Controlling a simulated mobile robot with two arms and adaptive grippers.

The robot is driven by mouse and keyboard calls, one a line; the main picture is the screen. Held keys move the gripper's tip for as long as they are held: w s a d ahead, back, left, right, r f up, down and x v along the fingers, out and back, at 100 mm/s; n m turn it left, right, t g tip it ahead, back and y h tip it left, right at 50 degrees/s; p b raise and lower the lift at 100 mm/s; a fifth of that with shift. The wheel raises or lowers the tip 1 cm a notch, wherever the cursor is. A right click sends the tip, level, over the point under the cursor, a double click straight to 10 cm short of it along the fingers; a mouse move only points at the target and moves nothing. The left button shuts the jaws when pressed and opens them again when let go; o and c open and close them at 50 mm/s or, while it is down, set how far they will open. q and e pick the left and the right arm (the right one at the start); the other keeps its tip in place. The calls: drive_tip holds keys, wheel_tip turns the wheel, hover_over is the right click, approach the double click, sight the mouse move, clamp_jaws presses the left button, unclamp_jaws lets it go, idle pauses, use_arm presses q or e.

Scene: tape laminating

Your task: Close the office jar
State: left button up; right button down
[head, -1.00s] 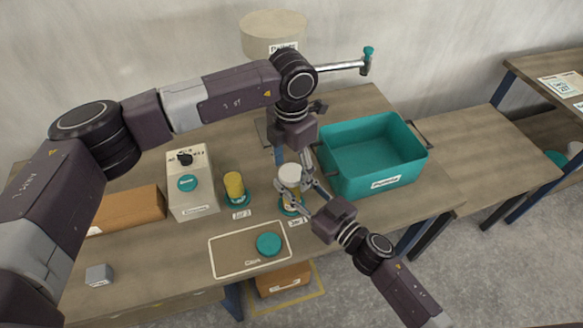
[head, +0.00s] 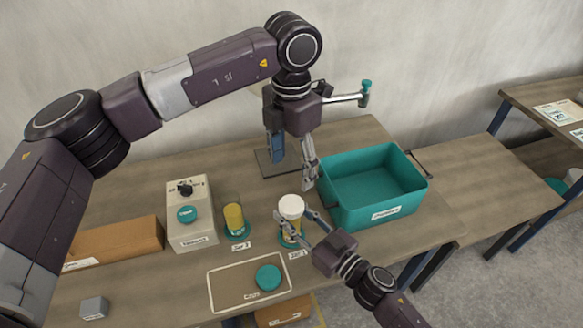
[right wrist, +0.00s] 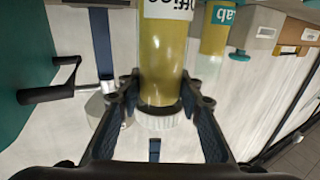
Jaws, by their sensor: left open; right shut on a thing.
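The office jar is clear with yellow contents; in the right wrist view the jar (right wrist: 162,60) carries an "Office" label and appears upside down. A white ribbed lid (right wrist: 158,120) sits at its mouth; in the head view the lid (head: 291,206) tops the upright jar. My right gripper (head: 297,226) is shut on the jar just below the lid, and its fingers flank it in the right wrist view (right wrist: 163,105). My left gripper (head: 311,178) is open and empty, above and slightly right of the lid, apart from it.
Another yellow jar (head: 234,217) stands left on a teal base. A teal disc (head: 268,278) lies in the outlined caps area (head: 228,291). A teal bin (head: 402,200) is close on the right. A beige box with a knob (head: 191,232) and a brown box (head: 115,245) stand left.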

drive_tip(key=c, duration=1.3)
unclamp_jaws()
drive_tip(key=shift+o, duration=0.2)
drive_tip(key=v, duration=1.2)
